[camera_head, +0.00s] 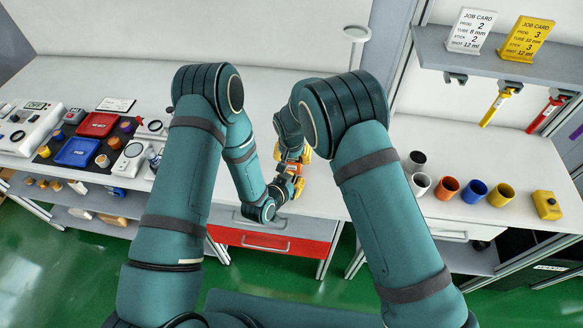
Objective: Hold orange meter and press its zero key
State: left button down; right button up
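A small orange body, which looks like the orange meter (293,168), shows between my two grippers over the front part of the white bench. Its face and zero key are too small and too covered to make out. My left gripper (291,178) comes in from the lower left and is right at the orange body. Its fingers are too small to tell whether they are shut on it. My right gripper (302,153) is just above it in the picture, partly hidden by my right arm. Its fingers cannot be made out, nor whether it touches the meter.
At left, a dark mat holds a red tray (97,124), a blue tray (77,152) and small parts. At right stand several cups, including an orange cup (447,188), and a yellow box (547,205). A red drawer (275,245) is below the bench front.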

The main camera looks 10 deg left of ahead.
aim_at(291, 201)
pick_arm(q)
jog(key=shift+w, duration=0.15)
jog(key=shift+w, duration=0.3)
jog(key=shift+w, duration=0.4)
dwell(1.0)
jog(key=shift+s, duration=0.85)
jog(key=shift+s, duration=2.5)
